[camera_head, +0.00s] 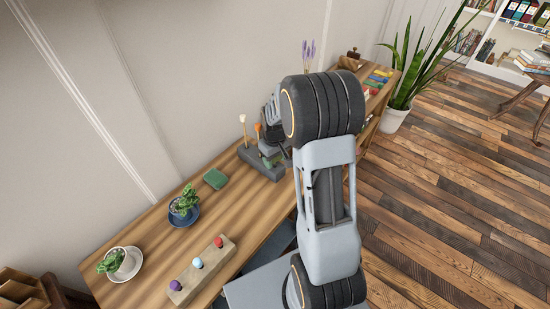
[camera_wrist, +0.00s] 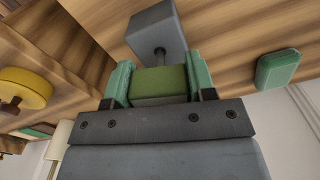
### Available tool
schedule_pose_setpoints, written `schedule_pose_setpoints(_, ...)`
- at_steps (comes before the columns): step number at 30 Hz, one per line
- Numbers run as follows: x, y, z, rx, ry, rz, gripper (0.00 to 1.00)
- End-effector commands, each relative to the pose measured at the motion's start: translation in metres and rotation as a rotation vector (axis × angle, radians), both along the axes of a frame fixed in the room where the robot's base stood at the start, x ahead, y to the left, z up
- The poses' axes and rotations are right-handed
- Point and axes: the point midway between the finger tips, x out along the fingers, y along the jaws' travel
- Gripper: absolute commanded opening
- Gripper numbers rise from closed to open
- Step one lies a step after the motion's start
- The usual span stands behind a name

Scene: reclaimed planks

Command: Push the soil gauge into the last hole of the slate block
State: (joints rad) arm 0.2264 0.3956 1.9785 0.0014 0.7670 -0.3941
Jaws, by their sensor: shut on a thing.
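The slate block (camera_head: 257,164) is a long dark grey block on the wooden table in the head view. A cream-topped peg (camera_head: 242,119) and an orange-topped peg (camera_head: 257,127) stand upright at it. My gripper (camera_head: 270,152) is low over its right part. In the wrist view my gripper (camera_wrist: 160,88) has its teal fingers shut on the soil gauge's olive-green head (camera_wrist: 160,79). A thin dark rod runs from the head to a grey squared block (camera_wrist: 154,30). I cannot tell whether that block is the slate or part of the gauge. The holes are hidden.
A green pad (camera_head: 215,179) lies left of the slate. Farther left are a plant in a blue pot (camera_head: 184,207), a plant on a white saucer (camera_head: 122,264) and a wooden block with coloured knobs (camera_head: 201,270). A wall runs behind the table.

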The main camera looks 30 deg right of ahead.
Motion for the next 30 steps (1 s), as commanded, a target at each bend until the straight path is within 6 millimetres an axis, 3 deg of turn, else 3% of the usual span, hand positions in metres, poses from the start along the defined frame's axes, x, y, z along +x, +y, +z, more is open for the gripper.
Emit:
schedule_pose_setpoints(8, 0.000, 0.000, 0.000, 0.000, 0.000, 0.000, 0.24)
schedule_pose_setpoints(9, 0.000, 0.000, 0.000, 0.000, 0.000, 0.000, 0.53)
schedule_pose_setpoints(18, 0.000, 0.000, 0.000, 0.000, 0.000, 0.000, 0.80)
schedule_pose_setpoints(26, 0.000, 0.000, 0.002, -0.001, -0.001, 0.000, 0.80)
schedule_pose_setpoints(30, 0.001, 0.000, 0.016, 0.000, -0.003, 0.000, 0.80)
